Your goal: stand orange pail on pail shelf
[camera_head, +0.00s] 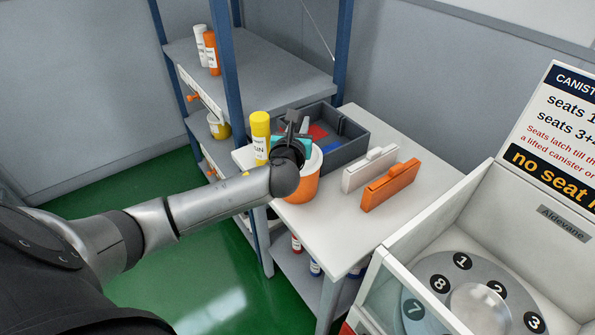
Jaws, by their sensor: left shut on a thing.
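The orange pail (302,189) with a white upper rim is at the left end of the white table (340,225). My left gripper (291,127) comes in from the left over its top and is shut on it. The gripper and wrist hide much of the pail's top and left side. I cannot tell whether its base touches the table. The shelf rack behind has a shelf holding a yellow pail (222,129), left of the orange pail. My right gripper is not in view.
A yellow canister (260,130) stands close left of the gripper. A grey bin (347,146) is behind. White (369,170) and orange (391,186) cases stand to the right. A blue rack post (222,60) rises before the shelves. White and orange bottles (212,54) stand on the upper shelf.

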